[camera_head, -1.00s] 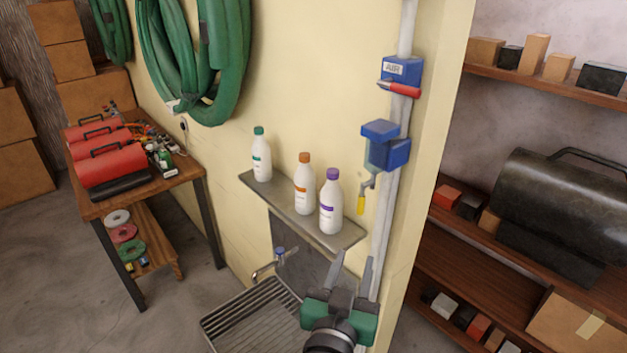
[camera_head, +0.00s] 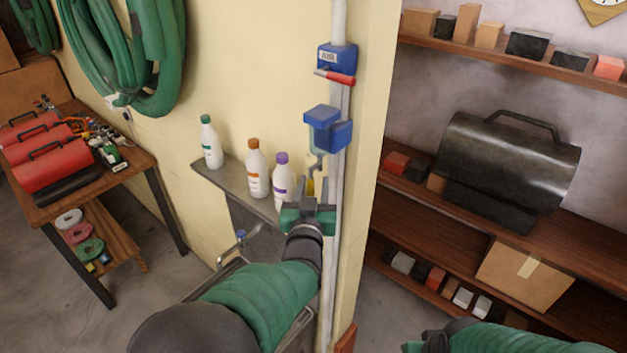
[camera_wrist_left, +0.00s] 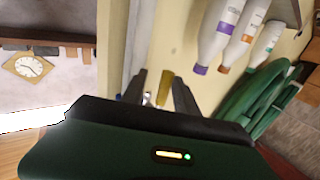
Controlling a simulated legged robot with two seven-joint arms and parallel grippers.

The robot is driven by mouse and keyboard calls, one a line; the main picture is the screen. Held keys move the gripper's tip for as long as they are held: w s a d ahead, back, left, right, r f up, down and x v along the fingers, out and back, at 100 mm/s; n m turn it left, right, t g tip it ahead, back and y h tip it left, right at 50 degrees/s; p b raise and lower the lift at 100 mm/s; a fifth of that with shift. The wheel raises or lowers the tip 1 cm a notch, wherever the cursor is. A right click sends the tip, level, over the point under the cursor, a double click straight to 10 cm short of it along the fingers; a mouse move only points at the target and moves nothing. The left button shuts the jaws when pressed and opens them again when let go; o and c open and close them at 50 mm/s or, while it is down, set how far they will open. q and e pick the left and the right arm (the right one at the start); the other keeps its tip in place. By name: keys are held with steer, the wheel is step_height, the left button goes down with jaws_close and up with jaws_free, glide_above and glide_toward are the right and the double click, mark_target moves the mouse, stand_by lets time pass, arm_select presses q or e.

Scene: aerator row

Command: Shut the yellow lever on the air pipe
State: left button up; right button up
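The grey air pipe (camera_head: 334,170) runs down the wall edge. A blue block with an AIR label (camera_head: 330,57) sits on it, with a red handle (camera_head: 336,78) lying crosswise. Below is a second blue block (camera_head: 335,136). The yellow lever (camera_head: 311,186) hangs below it, pointing down. My left gripper (camera_head: 311,190) is open, its fingers at the lever's lower end. In the left wrist view the yellow lever (camera_wrist_left: 163,88) shows between the spread fingers; contact cannot be told. My right arm shows at the bottom right, its fingers out of frame.
Three white bottles (camera_head: 255,170) stand on a narrow wall shelf (camera_head: 225,178) just left of my left gripper. A tap (camera_head: 240,238) is below it. Wooden shelves (camera_head: 490,235) with a black tank (camera_head: 500,160) stand right of the wall edge. A bench with red toolboxes (camera_head: 45,160) is left.

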arm_select(q)
steer(key=shift+s+a, duration=0.1)
steer(key=shift+a, duration=0.1)
steer(key=shift+a, duration=0.1)
steer(key=shift+c, duration=0.6)
steer(key=shift+a, duration=0.1)
steer(key=c, duration=0.5)
jaws_close()
